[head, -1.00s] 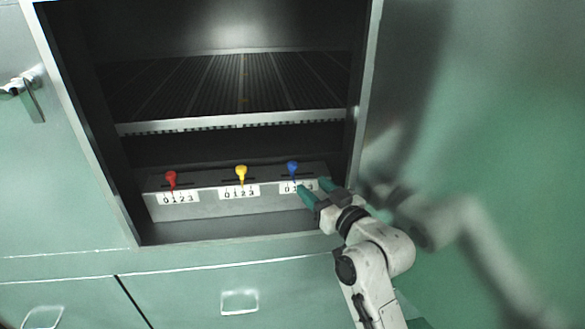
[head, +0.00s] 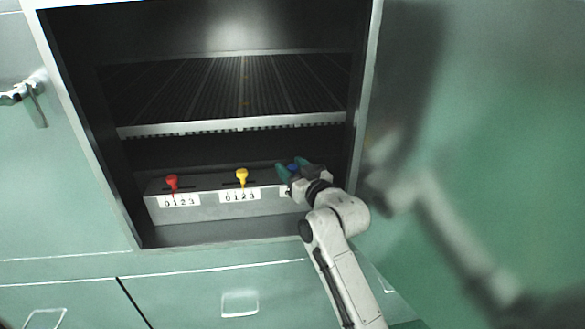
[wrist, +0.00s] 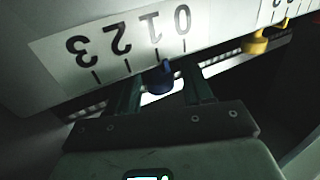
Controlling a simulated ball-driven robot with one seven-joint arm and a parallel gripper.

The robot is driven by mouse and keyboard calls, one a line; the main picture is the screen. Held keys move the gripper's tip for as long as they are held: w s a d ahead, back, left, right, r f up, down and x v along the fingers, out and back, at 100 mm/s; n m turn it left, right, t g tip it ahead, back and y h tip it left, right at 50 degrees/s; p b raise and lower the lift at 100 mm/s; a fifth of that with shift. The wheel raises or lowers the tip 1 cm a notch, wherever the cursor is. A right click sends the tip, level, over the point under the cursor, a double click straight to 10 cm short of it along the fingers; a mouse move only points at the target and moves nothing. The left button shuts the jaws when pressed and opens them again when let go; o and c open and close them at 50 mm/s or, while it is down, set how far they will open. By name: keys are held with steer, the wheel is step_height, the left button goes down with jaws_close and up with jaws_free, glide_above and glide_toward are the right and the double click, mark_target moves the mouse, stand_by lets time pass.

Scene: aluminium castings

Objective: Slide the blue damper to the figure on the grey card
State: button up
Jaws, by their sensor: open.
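The blue damper (head: 293,167) is the rightmost of three coloured knobs on a grey box; in the wrist view its blue knob (wrist: 160,78) stands close to the 1 mark. Its white scale (wrist: 125,45) reads 0 to 3, upside down there; in the head view my gripper mostly covers it. My gripper (head: 291,170) is open, with one green finger on each side of the blue knob; a gap shows beside the knob in the wrist view. I make out no grey card in these views.
The yellow knob (head: 241,175) and red knob (head: 172,182) stand to the left on the same grey box (head: 225,208), each over its own scale. A ribbed shelf (head: 230,85) lies above. The cabinet's right side wall (head: 362,110) is close to my gripper.

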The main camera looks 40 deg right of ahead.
jaws_close()
stand_by(0.4)
